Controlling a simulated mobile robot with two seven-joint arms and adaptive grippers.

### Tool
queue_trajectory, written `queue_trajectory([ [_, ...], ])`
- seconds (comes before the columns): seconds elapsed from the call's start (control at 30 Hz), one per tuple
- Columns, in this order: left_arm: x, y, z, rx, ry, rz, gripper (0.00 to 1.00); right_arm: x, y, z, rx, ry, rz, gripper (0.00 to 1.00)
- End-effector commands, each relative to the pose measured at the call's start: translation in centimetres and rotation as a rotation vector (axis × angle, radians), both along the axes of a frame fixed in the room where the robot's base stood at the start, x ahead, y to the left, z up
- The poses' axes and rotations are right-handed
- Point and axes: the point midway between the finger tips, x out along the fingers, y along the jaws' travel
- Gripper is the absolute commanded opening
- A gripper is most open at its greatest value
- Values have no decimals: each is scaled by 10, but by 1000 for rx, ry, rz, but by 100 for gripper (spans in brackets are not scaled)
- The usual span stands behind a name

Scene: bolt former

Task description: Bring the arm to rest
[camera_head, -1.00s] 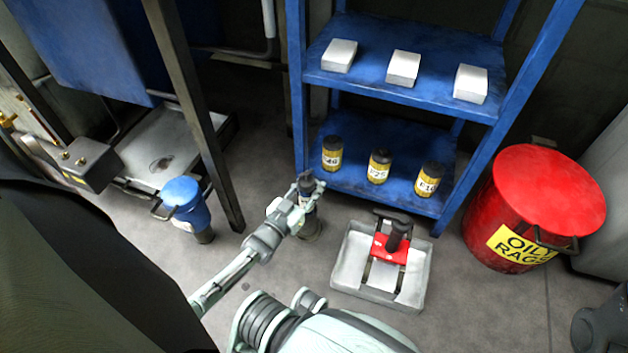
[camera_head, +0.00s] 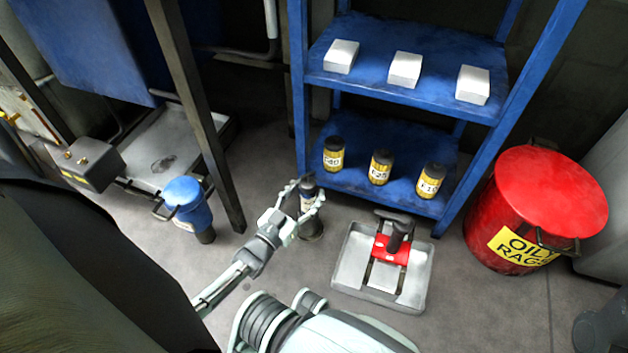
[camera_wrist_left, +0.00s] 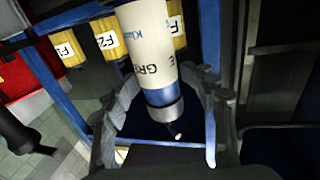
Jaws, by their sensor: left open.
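My left gripper (camera_head: 302,190) is in the middle of the head view, its arm coming in from the lower left. Its fingers are spread open on either side of a grease cartridge (camera_head: 308,200), which stands upright beside the blue shelf. In the left wrist view the cartridge (camera_wrist_left: 152,50) is white and blue with lettering, between the open fingers of the left gripper (camera_wrist_left: 160,125). Whether a finger touches it I cannot tell. My right gripper does not show.
The blue shelf (camera_head: 400,205) holds yellow, dark-capped canisters below and white boxes above. A metal tray (camera_head: 350,285) with a red tool (camera_head: 392,250) lies to the right. A red oily-rags bin (camera_head: 540,190) stands farther right, a blue container (camera_head: 183,193) to the left.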

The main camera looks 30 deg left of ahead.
Motion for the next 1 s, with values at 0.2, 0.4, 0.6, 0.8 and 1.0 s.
queue_trajectory([
  [0.2, -31, 0, -3, -1, 0, 1, 55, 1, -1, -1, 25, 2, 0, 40],
  [0.4, -42, 0, -1, -1, -3, 1, 55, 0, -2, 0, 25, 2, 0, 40],
  [0.6, -43, 0, 0, -1, -3, 1, 55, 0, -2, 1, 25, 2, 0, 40],
  [0.8, -43, 0, 31, -1, -3, 1, 55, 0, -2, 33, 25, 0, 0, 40],
  [1.0, -44, 0, 49, -2, 0, 1, 55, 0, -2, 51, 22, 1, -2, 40],
])
